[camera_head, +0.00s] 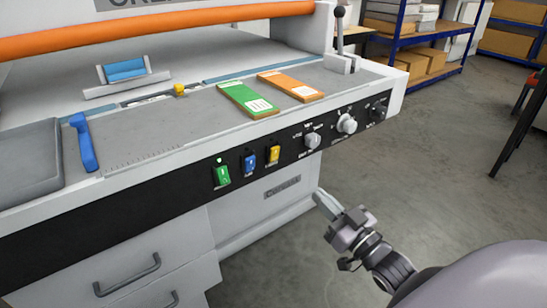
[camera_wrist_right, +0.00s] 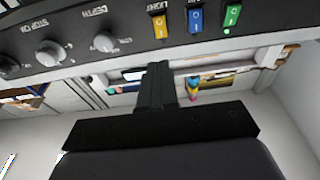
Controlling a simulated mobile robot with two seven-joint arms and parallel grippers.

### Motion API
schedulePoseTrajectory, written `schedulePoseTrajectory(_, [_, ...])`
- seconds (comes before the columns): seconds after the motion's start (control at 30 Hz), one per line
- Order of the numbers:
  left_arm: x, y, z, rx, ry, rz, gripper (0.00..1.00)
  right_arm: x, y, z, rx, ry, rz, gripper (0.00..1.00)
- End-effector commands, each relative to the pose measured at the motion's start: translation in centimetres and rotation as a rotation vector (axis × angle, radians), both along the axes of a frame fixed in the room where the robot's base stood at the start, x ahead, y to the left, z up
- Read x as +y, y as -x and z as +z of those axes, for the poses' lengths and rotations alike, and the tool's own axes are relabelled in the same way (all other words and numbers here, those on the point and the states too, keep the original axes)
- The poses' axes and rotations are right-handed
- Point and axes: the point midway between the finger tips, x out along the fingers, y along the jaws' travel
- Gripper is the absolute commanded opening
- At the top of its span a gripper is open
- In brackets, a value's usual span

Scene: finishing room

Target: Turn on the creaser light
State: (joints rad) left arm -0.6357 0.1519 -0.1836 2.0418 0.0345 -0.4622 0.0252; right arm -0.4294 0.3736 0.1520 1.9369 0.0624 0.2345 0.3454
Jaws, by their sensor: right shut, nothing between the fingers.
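The creaser's black control panel (camera_head: 120,212) carries a green rocker switch (camera_head: 222,173), a blue one (camera_head: 250,163) and a yellow one (camera_head: 273,154), left to right. A small green lamp glows above the green switch. My right gripper (camera_head: 322,198) is shut and empty, below and right of the yellow switch, apart from the panel. In the right wrist view, upside down, its fingers (camera_wrist_right: 157,70) point near the yellow switch (camera_wrist_right: 160,25). My left gripper is out of view.
Several knobs (camera_head: 347,124) sit right of the switches. A green pad (camera_head: 243,97), an orange pad (camera_head: 290,84) and a blue-handled tool (camera_head: 83,142) lie on the bed above. Drawers (camera_head: 130,268) are below. Open floor (camera_head: 440,150) lies to the right, before blue shelving (camera_head: 400,42).

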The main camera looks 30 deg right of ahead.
Motion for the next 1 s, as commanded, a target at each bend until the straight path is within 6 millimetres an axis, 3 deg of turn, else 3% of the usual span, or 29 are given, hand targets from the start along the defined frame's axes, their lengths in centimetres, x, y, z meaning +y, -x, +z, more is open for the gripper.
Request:
schedulePoseTrajectory(0.57, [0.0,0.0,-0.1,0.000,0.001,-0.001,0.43,0.0,-0.5,0.2,-0.007,0.000,0.001,0.00])
schedulePoseTrajectory(1.0, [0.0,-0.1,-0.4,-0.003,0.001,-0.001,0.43,0.4,-6.3,1.4,-0.010,-0.001,0.001,0.00])
